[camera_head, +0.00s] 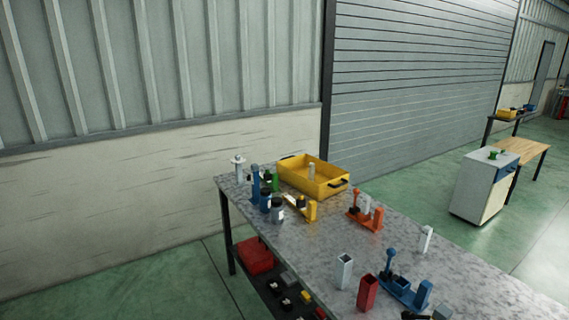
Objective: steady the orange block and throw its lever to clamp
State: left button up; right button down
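Neither of my grippers is in view, and nothing touches the orange block.
A yellow bin (315,177) stands at the back. A yellow clamp-like block (309,211) and several blue, green and dark items are to the left. A blue block with lever (405,290), a red tube (367,293) and white tubes (343,272) stand nearer. Table around the orange block is mostly clear.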

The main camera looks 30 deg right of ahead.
aim_at(356, 191)
jog(key=i+z, duration=0.85)
jog(key=i+j+z, duration=0.25)
jog(key=z, duration=0.2)
jog(key=i+j+z, duration=0.4)
jog(key=k+l, duration=0.1)
